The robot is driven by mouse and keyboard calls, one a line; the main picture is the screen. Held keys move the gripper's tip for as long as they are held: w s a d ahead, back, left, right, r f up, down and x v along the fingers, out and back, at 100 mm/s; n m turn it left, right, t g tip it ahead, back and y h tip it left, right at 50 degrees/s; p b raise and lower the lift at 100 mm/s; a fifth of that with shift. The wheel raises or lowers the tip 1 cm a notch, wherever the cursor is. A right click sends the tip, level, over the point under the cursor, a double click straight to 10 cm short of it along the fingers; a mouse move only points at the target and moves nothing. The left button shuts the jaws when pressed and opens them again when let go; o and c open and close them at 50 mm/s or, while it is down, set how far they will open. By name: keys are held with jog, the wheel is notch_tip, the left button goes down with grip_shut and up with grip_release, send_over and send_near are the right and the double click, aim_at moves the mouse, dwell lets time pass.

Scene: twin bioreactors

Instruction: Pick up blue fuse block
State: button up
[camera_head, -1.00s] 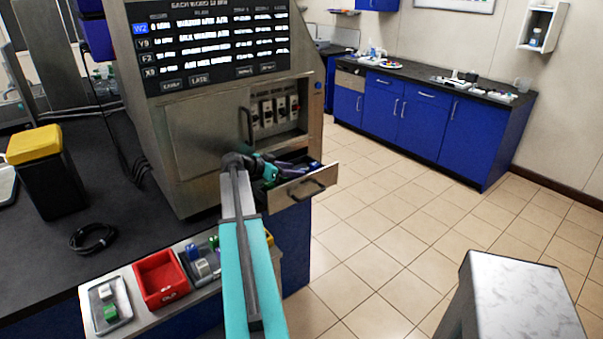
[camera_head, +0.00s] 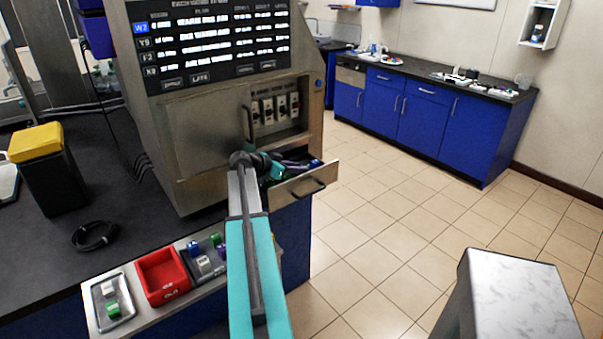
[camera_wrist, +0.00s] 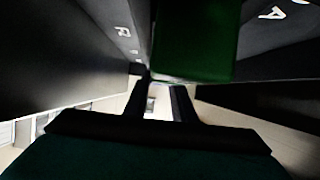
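The open drawer (camera_head: 305,186) sticks out from the steel cabinet. A small blue patch (camera_head: 315,163) shows inside it; I cannot tell whether this is the blue fuse block. My gripper (camera_wrist: 160,86) reaches into the drawer, and my arm hides part of the drawer in the head view. In the wrist view its two fingers stand apart with a bright gap and nothing seen between them. A green block (camera_wrist: 195,40) is large and close, just beyond the fingertips.
Dark walls with white letters run close on both sides in the wrist view. A red bin (camera_head: 162,276) and a grey tray (camera_head: 127,312) with white and green blocks stand on the ledge. A marble-topped stand (camera_head: 520,295) is at the lower right. The tiled floor between is clear.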

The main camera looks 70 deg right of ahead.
jog(key=c, duration=0.4)
jog(key=shift+r, duration=0.15)
jog(key=shift+r+b, duration=0.4)
jog(key=shift+r, duration=0.35)
notch_tip(320, 180, up, 5)
jog(key=b, duration=0.2)
jog(key=s+d+b, duration=0.1)
jog(key=s+d, duration=0.2)
jog(key=d, duration=0.2)
jog(key=s+d+b, duration=0.1)
jog(key=s+d, duration=0.2)
jog(key=d, duration=0.2)
jog(key=s+d+b, duration=0.2)
jog(key=s+d, duration=0.1)
jog(key=d, duration=0.2)
jog(key=shift+s+d+r, duration=0.1)
jog(key=shift+s, duration=0.25)
